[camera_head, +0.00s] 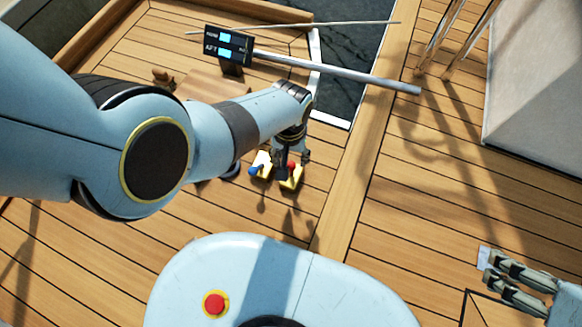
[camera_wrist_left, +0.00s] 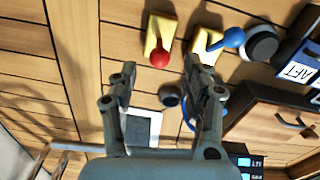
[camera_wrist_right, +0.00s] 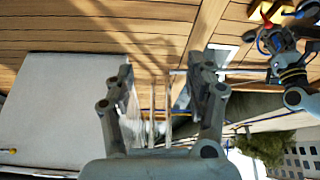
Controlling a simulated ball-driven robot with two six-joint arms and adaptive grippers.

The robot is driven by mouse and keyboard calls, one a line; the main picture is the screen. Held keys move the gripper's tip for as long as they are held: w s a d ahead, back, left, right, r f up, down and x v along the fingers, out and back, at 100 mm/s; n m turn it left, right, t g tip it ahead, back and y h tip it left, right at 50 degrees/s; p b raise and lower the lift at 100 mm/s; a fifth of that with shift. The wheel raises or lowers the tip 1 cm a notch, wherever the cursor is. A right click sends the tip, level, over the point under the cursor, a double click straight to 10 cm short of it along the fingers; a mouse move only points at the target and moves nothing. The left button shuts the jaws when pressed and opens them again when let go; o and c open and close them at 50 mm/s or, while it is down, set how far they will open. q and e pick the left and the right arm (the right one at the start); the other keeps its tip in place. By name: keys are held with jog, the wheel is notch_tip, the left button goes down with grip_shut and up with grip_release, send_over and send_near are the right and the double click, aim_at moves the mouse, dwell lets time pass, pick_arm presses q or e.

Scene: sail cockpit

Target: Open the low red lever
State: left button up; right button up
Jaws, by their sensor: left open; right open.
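The low red lever (camera_head: 291,167) has a red knob on a yellow base. In the left wrist view the red lever (camera_wrist_left: 160,59) lies just ahead of the fingertips, between their lines and apart from both. My left gripper (camera_head: 293,156) is above it, partly hidden by its own wrist. In its wrist view the left gripper (camera_wrist_left: 158,74) is open and empty. My right gripper (camera_head: 490,268) is open and empty at the lower right, far from the lever. Its open fingers also show in the right wrist view (camera_wrist_right: 163,72).
A blue lever (camera_head: 257,168) on a yellow base stands close to the left of the red one. A display panel (camera_head: 228,46) marked AFT is farther back, with a metal pole (camera_head: 340,73) beside it. A pale block (camera_head: 540,110) stands at the right.

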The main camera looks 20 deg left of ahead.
aim_at(291, 165)
pick_arm(q)
notch_tip(291, 165, down, 2)
jog(key=shift+f+b, duration=0.1)
jog(key=shift+b, duration=0.7)
jog(key=shift+f+b, duration=0.5)
jog(key=shift+f, duration=0.05)
jog(key=shift+f+b, duration=0.55)
jog(key=shift+f, duration=0.1)
pick_arm(e)
notch_tip(291, 165, down, 5)
jog(key=t, duration=0.5)
pick_arm(q)
notch_tip(291, 165, down, 2)
jog(key=shift+b, duration=0.9)
jog(key=shift+w+f, duration=0.15)
pick_arm(e)
jog(key=shift+w+a+r+n+t+y, duration=0.1)
jog(key=shift+w+a+r+t+y, duration=0.1)
jog(key=shift+w+r+t, duration=0.45)
jog(key=shift+w+a+r+n+t+y, duration=0.1)
jog(key=shift+w+a+r+t+y, duration=0.05)
jog(key=shift+w+r+t, duration=0.45)
jog(key=shift+w+a+r+n+t+y, duration=0.1)
jog(key=shift+w+a+r+t+y, duration=0.1)
jog(key=shift+w+r+t, duration=0.45)
jog(key=shift+s, duration=0.15)
pick_arm(q)
grip_shut()
